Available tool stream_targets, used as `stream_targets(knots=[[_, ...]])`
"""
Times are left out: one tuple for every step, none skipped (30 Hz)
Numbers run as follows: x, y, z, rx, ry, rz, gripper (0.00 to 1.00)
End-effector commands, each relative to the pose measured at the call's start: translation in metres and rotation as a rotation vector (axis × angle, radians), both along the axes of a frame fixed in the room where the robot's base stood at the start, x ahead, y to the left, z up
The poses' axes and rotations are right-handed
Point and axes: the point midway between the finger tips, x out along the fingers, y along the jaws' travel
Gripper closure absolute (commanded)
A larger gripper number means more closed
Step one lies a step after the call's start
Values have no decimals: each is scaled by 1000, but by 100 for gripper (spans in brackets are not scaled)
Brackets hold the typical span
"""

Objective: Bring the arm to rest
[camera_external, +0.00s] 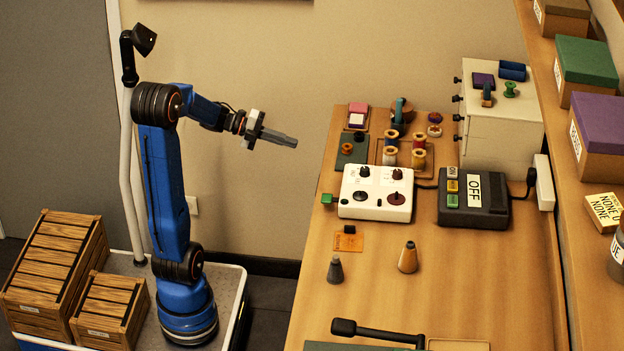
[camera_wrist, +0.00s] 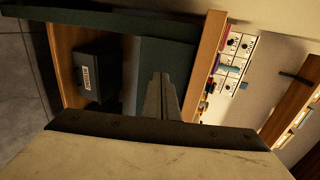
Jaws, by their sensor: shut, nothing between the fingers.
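My gripper (camera_external: 294,142) is at the end of my blue arm in the external view. It is shut and empty, pointing right in the air, left of the table (camera_external: 465,290) and apart from it. The arm stands upright on my base, bent at the top. In the wrist view the closed fingers of my gripper (camera_wrist: 160,80) point away from the camera, with nothing between them.
A white cabinet (camera_external: 500,110) stands behind. Wooden crates (camera_external: 55,265) sit at left.

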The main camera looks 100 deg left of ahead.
Motion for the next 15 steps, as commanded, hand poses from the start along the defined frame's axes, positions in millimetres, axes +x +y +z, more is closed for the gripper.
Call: stream_targets(knots=[[-4, 0, 1, 1, 0, 2, 100], [-5, 0, 2, 1, 0, 2, 100], [-7, 0, 2, 1, 0, 3, 100], [-8, 0, 3, 1, 0, 3, 100], [-9, 0, 3, 1, 0, 2, 100], [-10, 0, 3, 1, 0, 2, 100], [-10, 0, 3, 1, 0, 2, 100], [-11, 0, 3, 0, 0, 1, 100], [-11, 0, 4, 0, 0, 1, 100], [-10, -1, 4, 2, 1, -2, 100], [-10, -2, 3, 7, 3, -5, 100], [-8, -5, 3, 18, 7, -17, 100], [-5, -9, 3, 31, 12, -31, 100], [-2, -14, 3, 49, 19, -49, 100], [2, -22, 2, 82, 30, -80, 100]])
